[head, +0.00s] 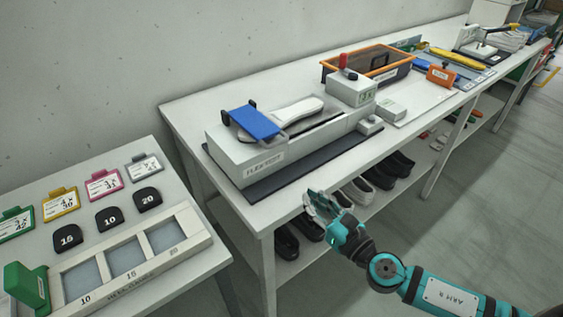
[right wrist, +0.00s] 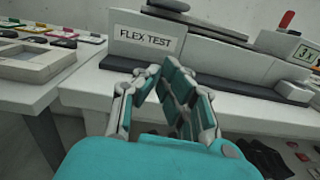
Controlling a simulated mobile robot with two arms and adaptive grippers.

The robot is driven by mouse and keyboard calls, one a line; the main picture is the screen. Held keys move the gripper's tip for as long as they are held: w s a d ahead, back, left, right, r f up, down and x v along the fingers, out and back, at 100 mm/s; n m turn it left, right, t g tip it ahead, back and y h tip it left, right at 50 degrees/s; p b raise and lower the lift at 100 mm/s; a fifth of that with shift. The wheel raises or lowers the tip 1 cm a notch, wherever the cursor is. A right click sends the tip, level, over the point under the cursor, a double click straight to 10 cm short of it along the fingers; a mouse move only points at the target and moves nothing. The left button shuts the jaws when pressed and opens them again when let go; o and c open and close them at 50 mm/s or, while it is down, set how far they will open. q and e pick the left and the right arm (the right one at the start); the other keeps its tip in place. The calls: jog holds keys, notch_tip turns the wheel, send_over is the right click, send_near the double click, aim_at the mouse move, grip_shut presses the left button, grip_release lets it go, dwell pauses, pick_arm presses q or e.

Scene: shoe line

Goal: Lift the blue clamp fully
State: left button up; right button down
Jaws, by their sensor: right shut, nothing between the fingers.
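The blue clamp (head: 255,122) is a flat blue plate between dark brackets at the left end of the flex test machine (head: 262,165). It lies slightly tilted beside a white shoe-shaped piece (head: 295,111); whether it touches that piece is hard to tell. My right gripper (head: 318,200) is shut and empty. It is in front of the table's front edge, apart from the clamp, to its lower right in the head view. In the right wrist view the fingers (right wrist: 162,75) point toward the machine's FLEX TEST label (right wrist: 148,38). My left gripper is not in view.
A red-handled lever (head: 344,62) stands at the machine's far end. An orange-rimmed bin (head: 325,67) is behind it. Shoes (head: 357,189) lie on the shelf under the table (head: 190,107). A separate table at left holds tags, numbered black blocks (head: 109,218) and a gauge tray (head: 175,262).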

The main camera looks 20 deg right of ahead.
jog(key=shift+a+r+n+y, duration=0.15)
jog(key=shift+a+n+y, duration=0.15)
jog(key=shift+n, duration=0.4)
jog(key=shift+s, duration=0.1)
jog(key=p+x, duration=0.3)
jog(key=x, duration=0.7)
jog(key=shift+w+r, duration=0.1)
jog(key=shift+w, duration=0.2)
notch_tip(320, 180, up, 3)
jog(key=shift+w+f+p, duration=0.1)
jog(key=shift+f+p, duration=0.1)
jog(key=shift+p, duration=1)
jog(key=shift+a+r+p, duration=0.1)
jog(key=shift+r+p, duration=0.2)
jog(key=shift+r, duration=0.15)
jog(key=shift+r, duration=0.15)
